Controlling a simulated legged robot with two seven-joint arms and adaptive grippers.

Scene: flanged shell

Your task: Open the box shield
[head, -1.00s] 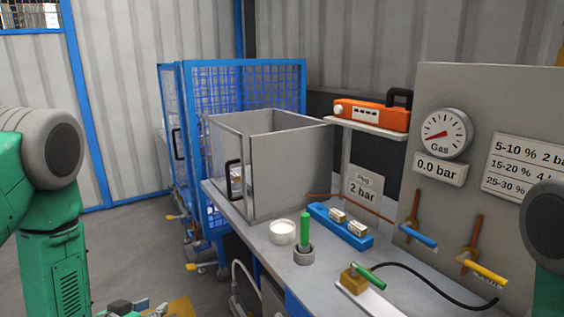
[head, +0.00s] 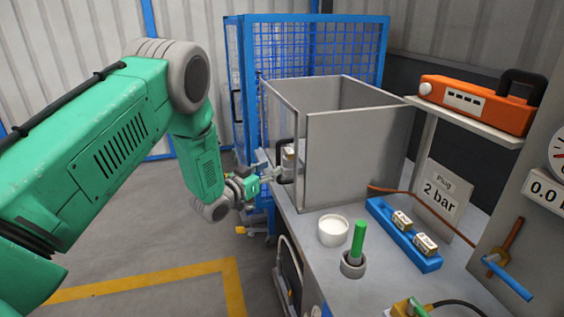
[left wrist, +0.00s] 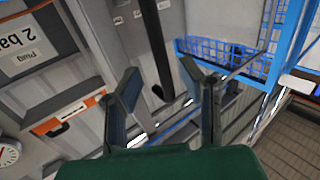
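The box shield (head: 345,160) is a grey, open-topped box standing on the bench. A dark handle (head: 283,152) is on its left side; the handle is partly covered by my gripper in the head view. My left gripper (head: 274,172) is beside this handle, its fingers pointing toward it. Contact cannot be seen. My right gripper is out of view.
A white cup (head: 333,231), a green-handled tool (head: 358,240) in a holder and a blue block (head: 405,235) sit on the bench in front of the box. An orange case (head: 475,103) is on a shelf at right. A blue mesh cage (head: 310,50) stands behind.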

